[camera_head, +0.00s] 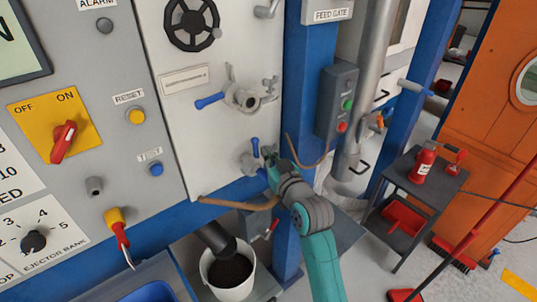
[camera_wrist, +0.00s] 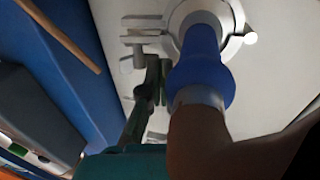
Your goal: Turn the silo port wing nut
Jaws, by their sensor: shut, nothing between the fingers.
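In the wrist view the blue handle (camera_wrist: 203,70) is large and close, in front of the round port flange (camera_wrist: 236,22). A grey winged fitting (camera_wrist: 141,30) lies left of the flange, likely the wing nut. My gripper (camera_wrist: 155,78) is shut and empty just below it; I cannot tell whether they touch.
A black handwheel (camera_head: 192,24) is above the ports. A blue post (camera_head: 304,90) with a grey button box (camera_head: 338,103) stands right. A brown hose (camera_head: 238,204) and a white bucket (camera_head: 228,272) are below.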

